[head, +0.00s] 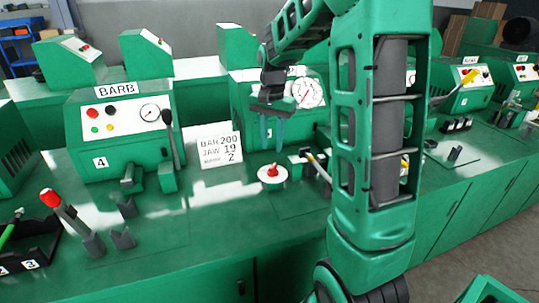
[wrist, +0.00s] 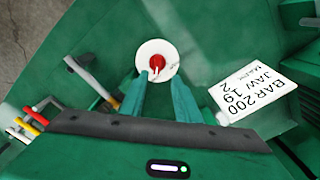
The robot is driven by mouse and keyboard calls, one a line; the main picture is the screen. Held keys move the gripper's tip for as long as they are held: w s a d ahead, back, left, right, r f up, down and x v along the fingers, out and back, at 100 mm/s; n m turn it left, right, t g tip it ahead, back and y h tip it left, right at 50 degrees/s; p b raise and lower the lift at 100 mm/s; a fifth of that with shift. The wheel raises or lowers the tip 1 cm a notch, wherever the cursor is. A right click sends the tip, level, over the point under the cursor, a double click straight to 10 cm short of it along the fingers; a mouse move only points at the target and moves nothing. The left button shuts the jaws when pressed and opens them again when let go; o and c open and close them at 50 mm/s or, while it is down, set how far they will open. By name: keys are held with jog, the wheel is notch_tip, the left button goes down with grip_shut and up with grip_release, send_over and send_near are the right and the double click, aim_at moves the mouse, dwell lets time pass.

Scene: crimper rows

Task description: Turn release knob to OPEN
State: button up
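The release knob (head: 271,170) is a small red knob on a round white disc (head: 264,181), set on the green bench top right of the white card. The lettering on the disc (wrist: 148,49) is too small to read. My gripper (head: 272,146) points down above the knob, apart from it. Its two teal fingers are spread with nothing between them; they also show in the wrist view (wrist: 157,82).
A white card (head: 219,152) reads BAR 200, JAW 19, 2. Left stands a green machine labelled BARB (head: 118,125) with a gauge and lever. A red-tipped lever (head: 62,207) stands front left. Small handled tools (head: 318,163) lie right of the knob.

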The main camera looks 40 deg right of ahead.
jog(key=shift+r, duration=1.55)
